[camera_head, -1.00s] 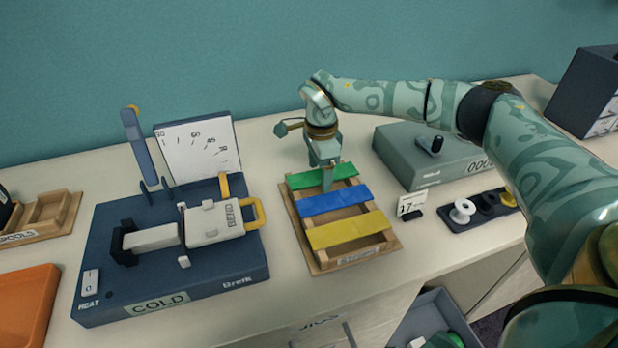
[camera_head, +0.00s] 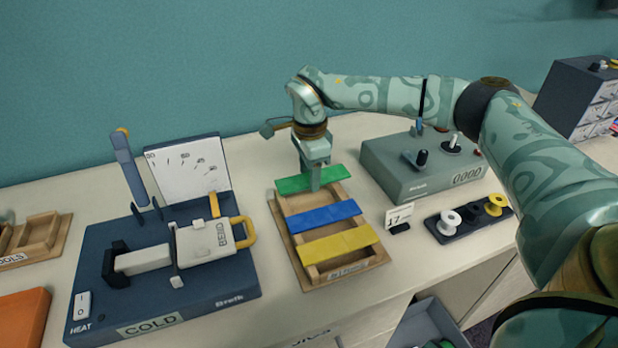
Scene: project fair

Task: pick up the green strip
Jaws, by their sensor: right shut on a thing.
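The green strip (camera_head: 292,184) lies across the far end of a wooden rack (camera_head: 312,277), beyond a blue strip (camera_head: 323,217) and a yellow strip (camera_head: 338,245). My right gripper (camera_head: 315,184) points down at the middle of the green strip and is shut on it. The strip still looks level and close to the rack's rails; I cannot tell whether it is clear of them. The fingertips are partly hidden against the strip. My left gripper is not in view.
Left of the rack stands a blue bending machine (camera_head: 240,283) marked COLD, with a lever and dial board. Right are a grey box with knobs (camera_head: 395,180), a small 17 card (camera_head: 399,216) and a spool holder (camera_head: 447,238). An orange tray (camera_head: 22,318) is at front left.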

